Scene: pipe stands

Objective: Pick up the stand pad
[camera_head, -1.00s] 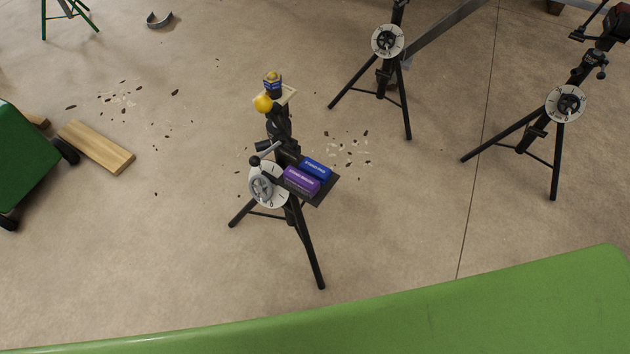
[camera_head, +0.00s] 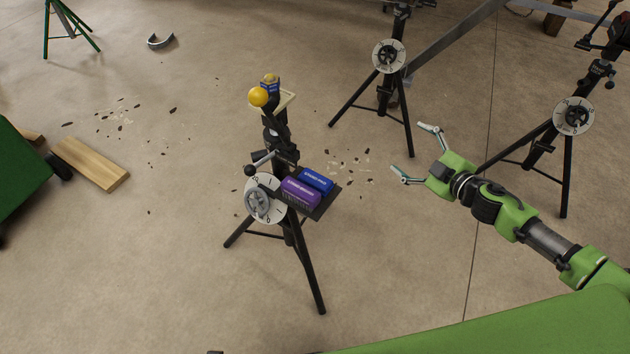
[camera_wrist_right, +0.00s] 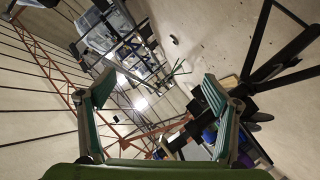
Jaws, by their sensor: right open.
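A purple block (camera_head: 300,192) and a blue block (camera_head: 316,180), both with white lettering too small to read surely, lie side by side on a small dark tray (camera_head: 322,207) on the middle tripod stand (camera_head: 309,266). I cannot tell surely which one is the stand pad. My right gripper (camera_head: 412,150) is open and empty, to the right of the tray and apart from it. Its open fingers also show in the right wrist view (camera_wrist_right: 158,88), where a blue patch (camera_wrist_right: 208,135) is partly hidden behind the right-hand finger. My left gripper is not in view.
The middle stand carries a white dial (camera_head: 266,199), a handle and a yellow ball (camera_head: 258,97). Other tripods with dials stand at the back (camera_head: 389,56) and right (camera_head: 574,116). A wooden board (camera_head: 91,164) lies at left. The floor between the stands is mostly clear.

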